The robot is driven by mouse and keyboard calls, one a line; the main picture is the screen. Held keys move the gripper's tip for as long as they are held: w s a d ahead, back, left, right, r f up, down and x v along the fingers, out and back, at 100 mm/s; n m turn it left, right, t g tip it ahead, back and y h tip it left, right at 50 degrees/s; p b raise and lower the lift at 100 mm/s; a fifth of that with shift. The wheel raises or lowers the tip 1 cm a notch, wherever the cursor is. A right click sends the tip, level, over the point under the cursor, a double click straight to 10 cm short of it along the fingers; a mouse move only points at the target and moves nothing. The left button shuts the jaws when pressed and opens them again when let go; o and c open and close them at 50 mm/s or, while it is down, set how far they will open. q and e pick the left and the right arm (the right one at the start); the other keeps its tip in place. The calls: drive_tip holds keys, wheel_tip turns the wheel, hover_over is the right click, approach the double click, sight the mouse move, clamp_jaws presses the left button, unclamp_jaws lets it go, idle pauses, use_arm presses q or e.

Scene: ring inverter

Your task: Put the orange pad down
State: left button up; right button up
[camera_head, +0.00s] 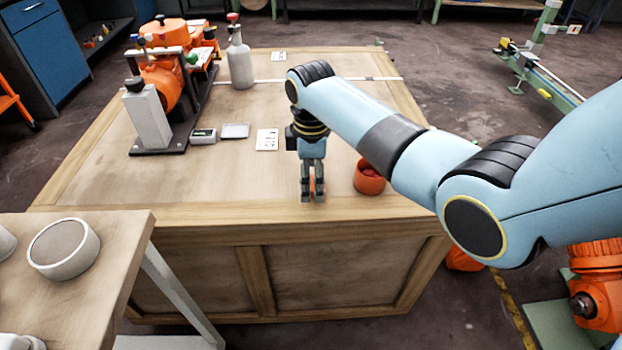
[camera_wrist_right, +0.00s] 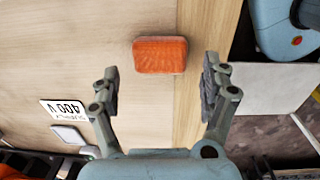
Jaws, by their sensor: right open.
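The orange pad (camera_wrist_right: 160,55) lies flat on the wooden table in the right wrist view, near the table's edge strip. In the head view only a little orange (camera_head: 316,187) shows between the fingers, with the rest hidden. My right gripper (camera_wrist_right: 160,85) is open and empty, with the pad beyond its fingertips and apart from both. In the head view my right gripper (camera_head: 313,198) points down over the front part of the table. My left gripper is not in view.
An orange cup (camera_head: 369,178) with something red inside stands right of my gripper. A white card (camera_head: 267,140), small devices, an orange machine (camera_head: 162,85) and a grey bottle (camera_head: 239,62) are farther back. The table's left front is clear.

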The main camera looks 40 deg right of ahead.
wheel_tip(320, 180, up, 10)
drive_tip(key=p, duration=0.1)
drive_tip(key=shift+s+a+p, duration=0.15)
drive_tip(key=shift+s+p, duration=0.1)
drive_tip(key=shift+p, duration=0.1)
